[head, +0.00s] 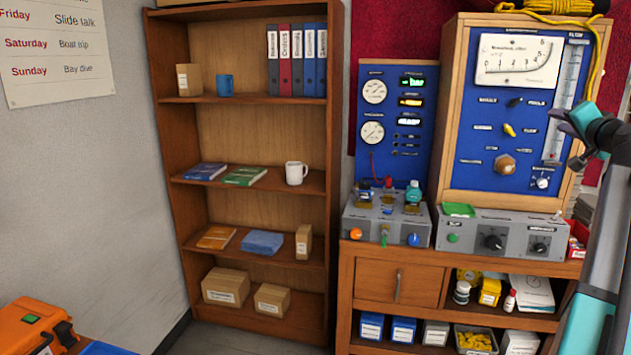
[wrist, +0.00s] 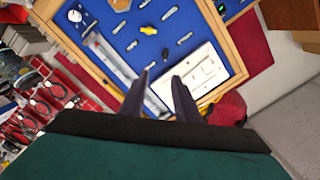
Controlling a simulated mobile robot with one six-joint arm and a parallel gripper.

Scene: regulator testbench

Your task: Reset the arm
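A wooden bench (head: 375,320) carries grey control boxes (head: 470,233) and a smaller blue panel (head: 395,80). A bookshelf (head: 215,130) with binders, books and a mug (head: 296,173) stands left of it. An orange case (head: 30,325) sits at lower left.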

